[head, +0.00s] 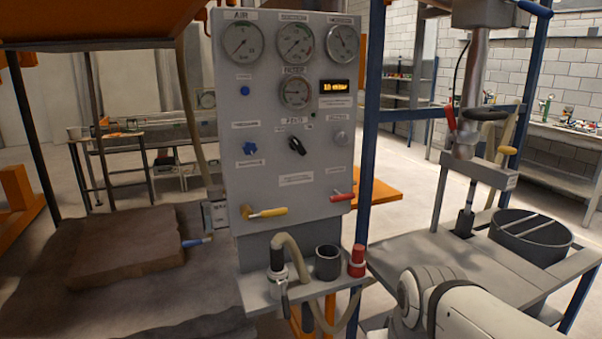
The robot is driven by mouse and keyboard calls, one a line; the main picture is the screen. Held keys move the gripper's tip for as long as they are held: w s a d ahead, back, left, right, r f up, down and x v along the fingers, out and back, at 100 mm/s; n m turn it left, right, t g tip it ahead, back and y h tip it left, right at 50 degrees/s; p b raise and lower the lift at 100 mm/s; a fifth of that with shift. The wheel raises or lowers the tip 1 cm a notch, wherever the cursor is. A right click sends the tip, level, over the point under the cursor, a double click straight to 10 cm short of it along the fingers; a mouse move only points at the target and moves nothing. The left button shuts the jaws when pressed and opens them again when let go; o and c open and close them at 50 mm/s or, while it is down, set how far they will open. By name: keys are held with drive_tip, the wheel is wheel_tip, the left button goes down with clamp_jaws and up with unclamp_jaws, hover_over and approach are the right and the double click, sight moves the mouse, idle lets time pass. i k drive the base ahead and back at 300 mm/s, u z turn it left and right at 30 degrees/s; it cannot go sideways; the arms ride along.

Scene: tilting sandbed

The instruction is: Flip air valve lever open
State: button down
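A grey control panel (268,110) stands upright in the middle of the head view. Three levers show around its lower part. A yellow-handled lever (268,212) lies nearly level at the lower left, pointing right. A red-handled lever (342,197) lies nearly level at the lower right edge. A blue-handled lever (196,242) sticks out at the left, beside a small labelled box (216,214). The label "AIR" is above the upper left gauge (243,42); I cannot read which lever is the air valve. My gripper is out of view; only a white link of my arm shows at the bottom right.
A shelf (318,288) below the panel holds a hose nozzle (277,270), a dark cup (328,262) and a red cylinder (357,262). A sandbed with a brown block (125,245) is at left. A press table with a round grey container (530,236) is at right.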

sight(270, 213)
drive_tip(key=z, duration=1.25)
drive_tip(key=k, duration=0.95)
drive_tip(key=u, duration=1.3)
drive_tip(key=i, duration=1)
drive_tip(key=u, duration=0.05)
